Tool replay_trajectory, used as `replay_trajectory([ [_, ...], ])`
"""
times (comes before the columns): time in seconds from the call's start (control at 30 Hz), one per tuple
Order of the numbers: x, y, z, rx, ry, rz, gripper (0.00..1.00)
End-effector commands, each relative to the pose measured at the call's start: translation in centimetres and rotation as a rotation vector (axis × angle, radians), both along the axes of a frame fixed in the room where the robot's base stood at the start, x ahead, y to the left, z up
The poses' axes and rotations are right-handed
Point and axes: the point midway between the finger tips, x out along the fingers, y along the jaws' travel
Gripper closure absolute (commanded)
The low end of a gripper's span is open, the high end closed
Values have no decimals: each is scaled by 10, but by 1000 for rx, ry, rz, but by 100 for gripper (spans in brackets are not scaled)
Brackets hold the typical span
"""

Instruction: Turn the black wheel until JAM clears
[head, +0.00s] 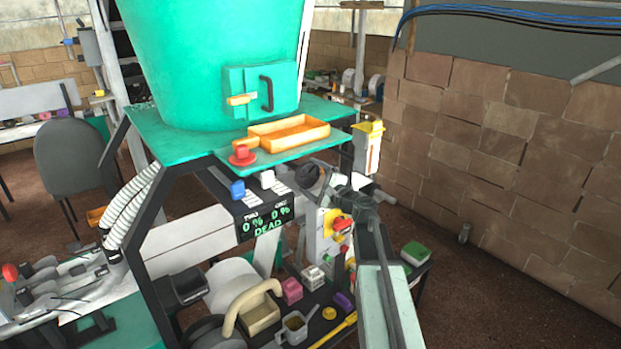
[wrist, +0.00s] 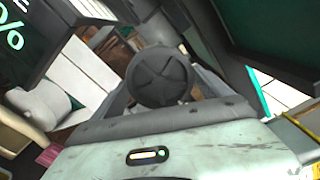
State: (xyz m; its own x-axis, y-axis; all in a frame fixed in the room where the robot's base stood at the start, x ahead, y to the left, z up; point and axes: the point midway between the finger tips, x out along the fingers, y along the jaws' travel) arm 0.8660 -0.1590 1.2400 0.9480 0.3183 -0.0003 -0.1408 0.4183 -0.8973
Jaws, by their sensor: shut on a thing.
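The black wheel (wrist: 160,77) is a round dark knob with ridges, in the middle of the wrist view. In the head view the wheel (head: 308,176) shows under the right part of the green shelf, right of the display. My gripper (head: 332,182) reaches it from the right and is shut on it; my arm hides part of it. The display (head: 267,220) shows two readings of 0% and the word DEAD in green. I see no word JAM. Part of the display (wrist: 14,38) also shows at the upper left of the wrist view.
A green hopper (head: 210,60) stands above, with an orange tray (head: 290,149) on its shelf. A red-and-yellow switch (head: 341,225) sits below my gripper. Small boxes and cups crowd the lower shelf. A brick wall (head: 520,150) is at right, with open floor before it.

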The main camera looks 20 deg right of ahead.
Motion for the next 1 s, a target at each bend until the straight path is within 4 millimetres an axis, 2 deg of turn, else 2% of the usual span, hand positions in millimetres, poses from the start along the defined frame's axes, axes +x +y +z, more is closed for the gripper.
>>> replay_trajectory([
  [0.2, 0, 0, 0, -403, -135, -1, 54],
  [0.3, 0, 0, 0, -514, -172, -1, 54],
  [0.7, 0, 0, 0, -544, -183, 0, 54],
  [0.73, 0, 0, 0, -544, -183, 0, 7],
  [0.77, 0, 0, 0, -544, -183, 0, 0],
  [1.0, 0, 0, 0, -543, -182, 0, 0],
])
